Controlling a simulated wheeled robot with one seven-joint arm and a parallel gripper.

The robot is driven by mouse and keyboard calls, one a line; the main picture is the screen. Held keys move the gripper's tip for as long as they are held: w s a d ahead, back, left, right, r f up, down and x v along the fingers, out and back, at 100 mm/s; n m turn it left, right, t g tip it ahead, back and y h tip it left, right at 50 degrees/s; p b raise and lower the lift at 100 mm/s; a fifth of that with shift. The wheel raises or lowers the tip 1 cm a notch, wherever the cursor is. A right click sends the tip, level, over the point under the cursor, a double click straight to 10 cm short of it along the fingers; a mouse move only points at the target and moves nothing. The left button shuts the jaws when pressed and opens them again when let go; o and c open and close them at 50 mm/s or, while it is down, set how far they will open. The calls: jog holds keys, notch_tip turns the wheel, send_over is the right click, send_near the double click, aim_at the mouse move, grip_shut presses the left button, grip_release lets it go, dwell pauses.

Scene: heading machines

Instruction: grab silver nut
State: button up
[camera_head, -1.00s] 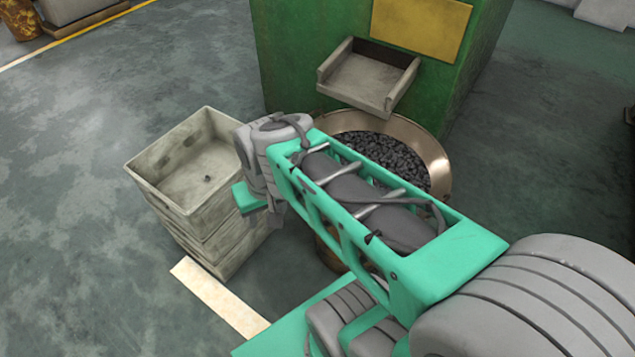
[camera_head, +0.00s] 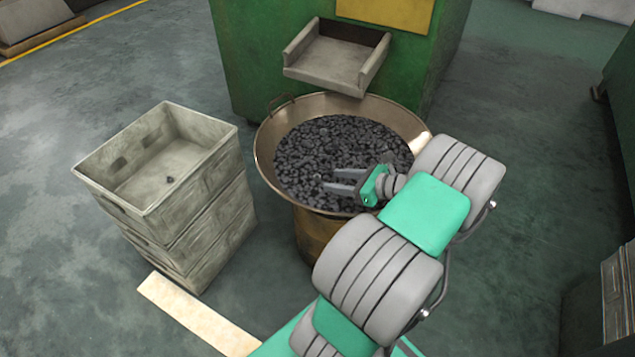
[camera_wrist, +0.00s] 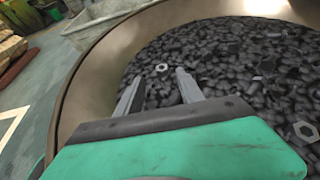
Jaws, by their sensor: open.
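A wide metal bowl (camera_head: 264,150) is filled with dark grey nuts (camera_head: 320,145). A small light silver nut (camera_head: 317,177) lies on the pile, and it also shows in the wrist view (camera_wrist: 162,67) just past my fingertips. A second pale nut (camera_wrist: 305,130) lies at the right edge of the wrist view. My gripper (camera_head: 331,180) is open and low over the bowl, its fingers pointing left; it also shows in the wrist view (camera_wrist: 159,75). Nothing is held. I cannot tell whether the fingertips touch the pile.
A stack of grey crates (camera_head: 205,220) stands left of the bowl, with a small dark piece (camera_head: 169,179) in the top one. A green machine (camera_head: 245,60) with a chute (camera_head: 325,62) stands behind the bowl. Open floor lies at the far left.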

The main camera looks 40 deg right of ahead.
aim_at(317, 177)
jog(key=b+x, duration=0.3)
jog(key=x, duration=0.2)
jog(key=shift+d+f, duration=0.1)
jog(key=shift+d, duration=0.05)
jog(key=shift+w, duration=0.3)
jog(key=shift+c, duration=0.4)
grip_shut()
